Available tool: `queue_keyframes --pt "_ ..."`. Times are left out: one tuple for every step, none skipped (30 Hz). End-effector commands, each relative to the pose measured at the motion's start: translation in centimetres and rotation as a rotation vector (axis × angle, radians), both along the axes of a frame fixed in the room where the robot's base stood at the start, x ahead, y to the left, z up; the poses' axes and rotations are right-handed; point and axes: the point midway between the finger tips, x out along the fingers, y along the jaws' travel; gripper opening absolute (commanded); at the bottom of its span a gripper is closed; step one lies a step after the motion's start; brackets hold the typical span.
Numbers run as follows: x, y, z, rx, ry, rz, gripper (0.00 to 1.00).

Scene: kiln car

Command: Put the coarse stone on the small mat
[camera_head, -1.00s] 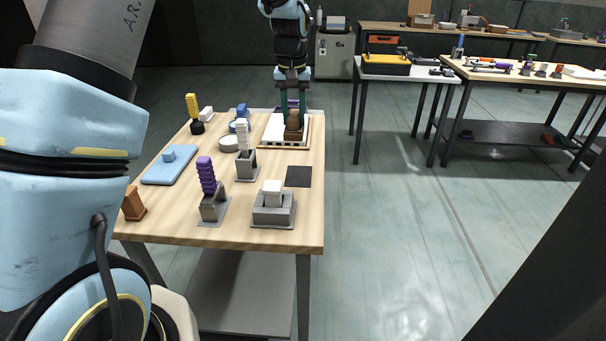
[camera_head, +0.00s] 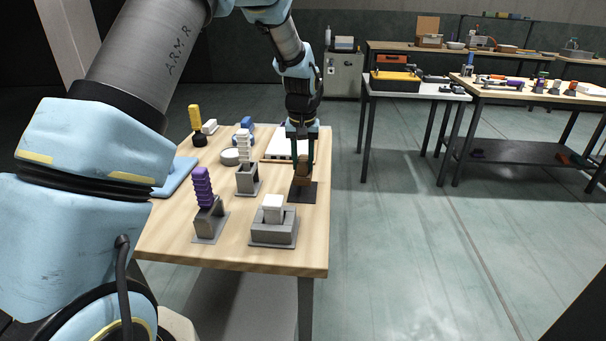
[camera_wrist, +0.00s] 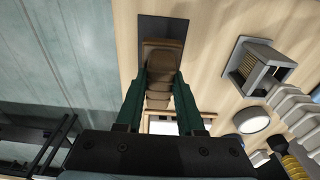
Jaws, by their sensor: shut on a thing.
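My gripper (camera_head: 303,160) is shut on a brown, stepped stone (camera_head: 304,175) and holds it between its two green fingers. The small dark mat (camera_head: 309,194) lies flat on the wooden table near its right edge. The stone is over or at the mat; I cannot tell whether it touches. In the wrist view the gripper (camera_wrist: 161,88) grips the brown stone (camera_wrist: 162,60), and the mat (camera_wrist: 158,27) shows beyond and around its far end.
A grey holder with a white block (camera_head: 273,225) stands in front of the mat. A grey stand with a white ribbed piece (camera_head: 247,180) and one with a purple piece (camera_head: 208,215) stand left.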

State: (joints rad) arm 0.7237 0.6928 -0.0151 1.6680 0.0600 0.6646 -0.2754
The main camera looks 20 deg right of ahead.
Motion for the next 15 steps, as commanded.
queue_keyframes --pt "0.0 0.0 -0.2 0.000 -0.001 0.000 0.00" --pt "0.0 0.0 -0.4 0.000 -0.001 0.000 0.00" --pt "0.0 0.0 -0.7 0.000 -0.001 0.000 0.00" --pt "0.0 0.0 -1.0 0.000 0.000 0.000 0.00" --pt "0.0 0.0 -1.4 0.000 0.001 0.000 0.00" --pt "0.0 0.0 -1.9 0.002 0.001 0.000 0.00" --pt "0.0 0.0 -2.3 0.002 0.001 0.000 0.00" --pt "0.0 0.0 -2.8 0.002 0.002 0.000 0.00" --pt "0.0 0.0 -3.3 0.002 0.001 0.000 0.00" --pt "0.0 0.0 -3.6 0.001 0.000 0.000 0.00" --pt "0.0 0.0 -3.9 0.001 0.000 0.000 0.00" --pt "0.0 0.0 -4.0 0.000 -0.001 0.000 0.00" --pt "0.0 0.0 -4.1 -0.001 -0.002 0.000 0.00" --pt "0.0 0.0 -4.0 -0.001 -0.002 0.000 0.00" --pt "0.0 0.0 -4.0 -0.001 -0.002 0.000 0.00"
